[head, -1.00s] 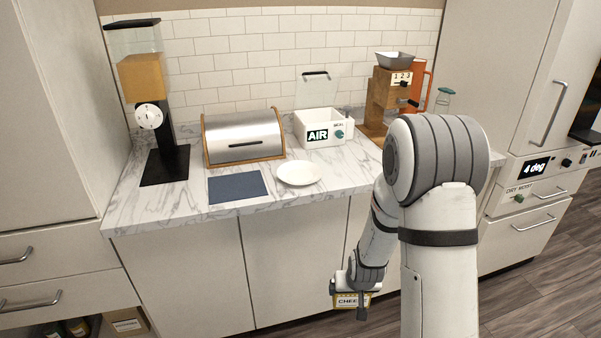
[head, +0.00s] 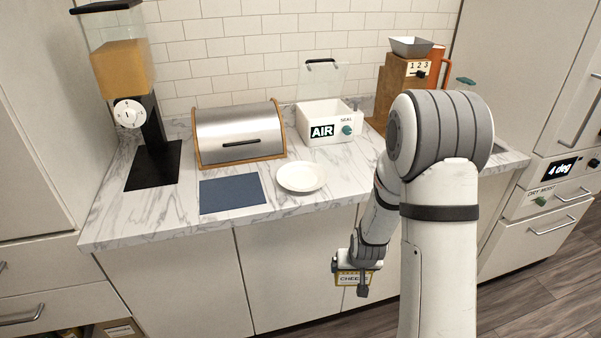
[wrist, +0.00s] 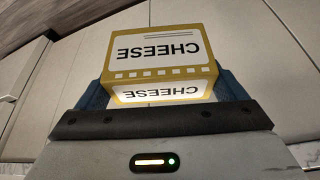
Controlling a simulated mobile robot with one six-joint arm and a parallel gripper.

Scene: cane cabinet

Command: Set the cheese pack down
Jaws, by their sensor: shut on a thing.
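The cheese pack (head: 352,278) is a yellow box with a white label reading CHEESE. It also fills the middle of the wrist view (wrist: 160,62), where its label appears upside down. My gripper (head: 354,272) is shut on it, with a dark blue finger on each side of the pack. It holds the pack in the air in front of the cabinet doors, below the level of the countertop (head: 150,222).
On the counter are a blue mat (head: 232,193), a white plate (head: 301,177), a metal bread bin (head: 240,133), a white AIR box (head: 330,125) with its clear lid raised, a dispenser (head: 124,70) and a wooden grinder (head: 400,85). Bare marble lies around the mat and plate.

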